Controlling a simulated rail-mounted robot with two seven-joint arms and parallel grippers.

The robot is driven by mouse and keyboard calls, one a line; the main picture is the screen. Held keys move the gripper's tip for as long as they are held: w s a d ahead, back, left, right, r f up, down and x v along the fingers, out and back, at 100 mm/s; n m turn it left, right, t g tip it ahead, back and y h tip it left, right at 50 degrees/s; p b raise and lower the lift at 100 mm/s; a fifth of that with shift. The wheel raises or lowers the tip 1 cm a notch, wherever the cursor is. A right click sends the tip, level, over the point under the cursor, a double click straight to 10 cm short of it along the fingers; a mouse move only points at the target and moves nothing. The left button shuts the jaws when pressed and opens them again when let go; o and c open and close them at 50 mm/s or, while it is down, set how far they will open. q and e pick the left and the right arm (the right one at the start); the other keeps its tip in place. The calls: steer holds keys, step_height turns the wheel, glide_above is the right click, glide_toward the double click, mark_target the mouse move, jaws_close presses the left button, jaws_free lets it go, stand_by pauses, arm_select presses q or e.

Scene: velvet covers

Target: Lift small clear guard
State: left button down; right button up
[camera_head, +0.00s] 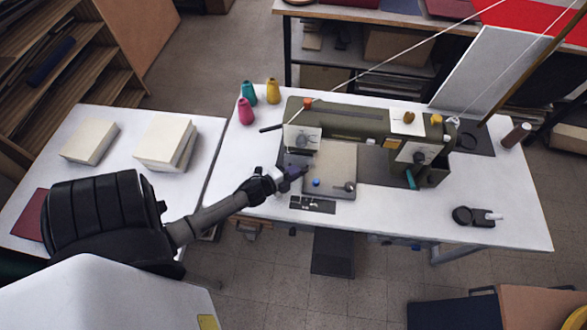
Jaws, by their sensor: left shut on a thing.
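An olive-green sewing machine (345,120) stands on a white table. My left arm comes in from the left over the table's front edge. My left gripper (301,171) is at the left end of the machine, just below its needle head (302,138) and by the left edge of the beige plate (330,165). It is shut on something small. The small clear guard is too small and see-through to make out apart from the fingertips, which hide that spot. My right gripper is not in view.
Pink, teal and yellow thread cones (246,111) stand left of the machine. A blue knob (316,182) and a small metal part (348,187) are on the plate. A black tool (475,216) lies at the right. Cream stacks (165,143) sit on the left table.

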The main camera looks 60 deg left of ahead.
arm_select(q)
step_height(320, 180, up, 7)
steer(key=n+g+h+p, duration=0.6)
steer(key=g+h+p, duration=0.1)
steer(key=p, duration=0.8)
steer(key=shift+r+n+g+p, duration=0.2)
steer(key=shift+n+g+p, duration=0.1)
steer(key=shift+g+p, duration=0.1)
steer(key=shift+s+d+r, duration=0.1)
steer(key=shift+r, duration=0.05)
steer(key=c, duration=1.2)
jaws_free()
